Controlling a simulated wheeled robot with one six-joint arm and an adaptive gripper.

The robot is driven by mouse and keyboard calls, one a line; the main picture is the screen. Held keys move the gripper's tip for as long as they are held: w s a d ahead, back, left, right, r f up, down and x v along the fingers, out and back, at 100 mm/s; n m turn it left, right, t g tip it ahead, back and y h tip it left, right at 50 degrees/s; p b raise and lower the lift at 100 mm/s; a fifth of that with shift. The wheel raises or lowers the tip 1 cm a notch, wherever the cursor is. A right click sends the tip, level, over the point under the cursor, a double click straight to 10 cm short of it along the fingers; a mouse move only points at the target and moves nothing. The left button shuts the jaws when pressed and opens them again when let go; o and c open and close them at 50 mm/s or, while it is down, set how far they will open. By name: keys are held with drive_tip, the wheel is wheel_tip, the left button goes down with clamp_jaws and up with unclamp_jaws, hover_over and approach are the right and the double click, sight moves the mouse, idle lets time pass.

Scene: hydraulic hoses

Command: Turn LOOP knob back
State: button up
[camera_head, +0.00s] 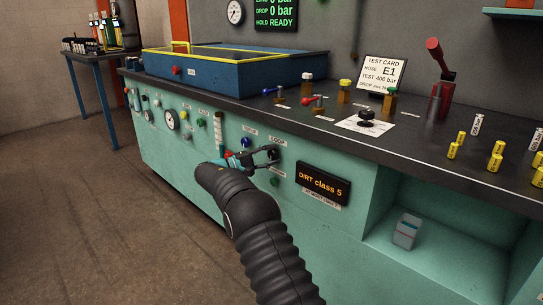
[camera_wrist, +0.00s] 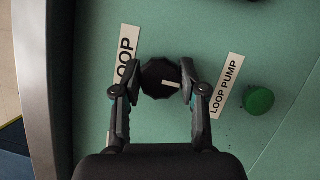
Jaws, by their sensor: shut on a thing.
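The LOOP knob (camera_wrist: 161,79) is a black faceted knob with a pale pointer mark, on the green panel in the wrist view. The pointer mark lies roughly level across the picture. My gripper (camera_wrist: 160,80) has its two fingers on opposite sides of the knob, shut on it. There the fingers partly hide the knob. The LOOP label (camera_wrist: 126,57) also shows left of the knob in the wrist view, partly covered by a finger.
A green button (camera_wrist: 258,100) beside the LOOP PUMP label (camera_wrist: 225,86) sits right of the knob. The DIRT class 5 display (camera_head: 323,184) is right of my gripper. The bench's worktop edge (camera_head: 250,110) overhangs above. Open floor (camera_head: 110,220) lies to the left.

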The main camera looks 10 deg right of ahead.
drive_tip(key=o, duration=1.1)
drive_tip(key=shift+a, duration=0.2)
drive_tip(key=shift+o, duration=0.2)
drive_tip(key=shift+d, duration=0.1)
drive_tip(key=v, duration=1.2)
